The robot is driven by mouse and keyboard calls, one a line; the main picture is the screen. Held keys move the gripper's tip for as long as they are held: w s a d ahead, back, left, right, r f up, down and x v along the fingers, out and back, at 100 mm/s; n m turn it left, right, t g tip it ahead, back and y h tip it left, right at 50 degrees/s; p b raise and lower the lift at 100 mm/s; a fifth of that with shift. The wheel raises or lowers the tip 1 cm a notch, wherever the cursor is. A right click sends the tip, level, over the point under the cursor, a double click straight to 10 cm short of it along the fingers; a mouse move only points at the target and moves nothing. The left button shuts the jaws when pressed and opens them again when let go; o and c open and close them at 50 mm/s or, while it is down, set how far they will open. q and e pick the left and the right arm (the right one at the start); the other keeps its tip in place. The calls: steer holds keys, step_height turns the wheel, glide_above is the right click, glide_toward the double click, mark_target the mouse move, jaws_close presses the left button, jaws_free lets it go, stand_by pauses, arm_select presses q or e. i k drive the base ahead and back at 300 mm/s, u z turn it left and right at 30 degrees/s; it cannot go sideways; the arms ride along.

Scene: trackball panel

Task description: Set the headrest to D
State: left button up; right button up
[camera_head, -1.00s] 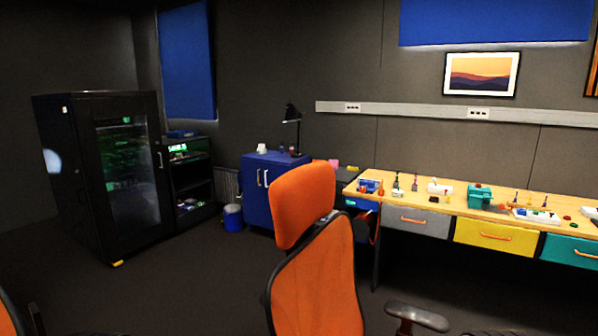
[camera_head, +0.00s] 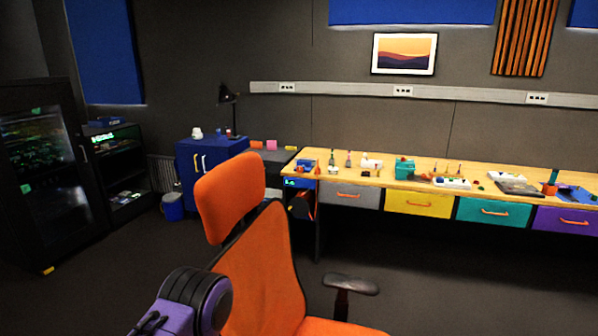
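The orange headrest (camera_head: 230,196) tops an orange office chair (camera_head: 262,270) in the foreground, left of centre. The headrest stands above the backrest, with a dark gap and support between them. No letter marks or position scale can be made out on it. A purple and black part, seemingly of my own arm, shows at the lower left, in front of the chair's left side. It overlaps the backrest's edge in the picture; whether it touches cannot be told. Neither gripper's fingers can be seen.
The chair's black armrest (camera_head: 350,285) sticks out to the right. A long wooden bench (camera_head: 330,164) with coloured drawers and small items runs along the back wall. A blue cabinet (camera_head: 205,165) and a black glass-door cabinet (camera_head: 75,215) stand left. Dark floor lies open between them and the chair.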

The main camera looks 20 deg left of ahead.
mark_target(223, 196)
steer(key=z, duration=0.1)
steer(key=i, duration=0.35)
steer(key=u, duration=2.6)
